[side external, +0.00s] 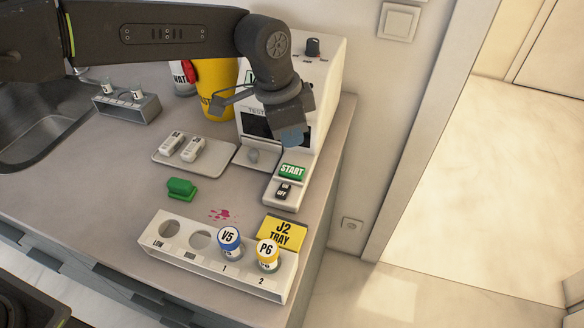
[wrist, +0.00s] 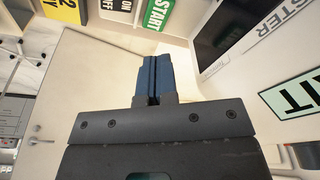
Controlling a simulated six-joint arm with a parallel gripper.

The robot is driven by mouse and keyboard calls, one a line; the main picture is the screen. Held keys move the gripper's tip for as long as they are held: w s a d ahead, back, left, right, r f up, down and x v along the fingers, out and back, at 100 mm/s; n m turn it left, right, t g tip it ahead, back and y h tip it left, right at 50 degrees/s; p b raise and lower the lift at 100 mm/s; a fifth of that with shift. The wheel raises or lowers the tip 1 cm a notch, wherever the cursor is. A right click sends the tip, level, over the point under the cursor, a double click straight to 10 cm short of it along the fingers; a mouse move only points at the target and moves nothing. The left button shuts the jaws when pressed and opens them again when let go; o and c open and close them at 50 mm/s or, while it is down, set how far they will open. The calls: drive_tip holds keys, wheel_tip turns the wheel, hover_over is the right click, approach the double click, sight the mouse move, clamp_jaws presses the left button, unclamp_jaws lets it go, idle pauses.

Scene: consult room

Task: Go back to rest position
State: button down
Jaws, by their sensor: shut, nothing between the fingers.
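My gripper (side external: 292,136) is above the counter in front of the white tester machine, near the green START button (side external: 292,171). Its blue fingertips are together with nothing between them, as the wrist view (wrist: 153,80) also shows. In the wrist view the START label (wrist: 160,14) is just beyond the fingertips at the top. In the side view the gripper and wrist hide part of the machine's front and its dark screen.
The white tester (side external: 325,75) stands close beside my gripper. A rack (side external: 210,262) holds vials V5 (side external: 229,240) and P6 (side external: 267,254) at the front. A tray (side external: 165,160) with two white items, a green block (side external: 181,188) and a yellow bin (side external: 218,85) are on the counter.

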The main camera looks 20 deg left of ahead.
drive_tip(key=s+a+r+n+t, duration=0.1)
drive_tip(key=s+a+r+n, duration=0.25)
drive_tip(key=a+r, duration=0.4)
drive_tip(key=s+a+r+n+t, duration=0.15)
drive_tip(key=s+a+r, duration=0.25)
drive_tip(key=a, duration=0.6)
drive_tip(key=s+a+f+n+t+y, duration=0.1)
drive_tip(key=s+a+f+n, duration=0.1)
drive_tip(key=s+a, duration=0.4)
drive_tip(key=s+a+f+n+t+y, duration=0.1)
drive_tip(key=s+a+n, duration=0.4)
drive_tip(key=s, duration=0.6)
drive_tip(key=shift+a+f, duration=0.45)
drive_tip(key=shift+a, duration=0.6)
drive_tip(key=c, duration=1.9)
unclamp_jaws()
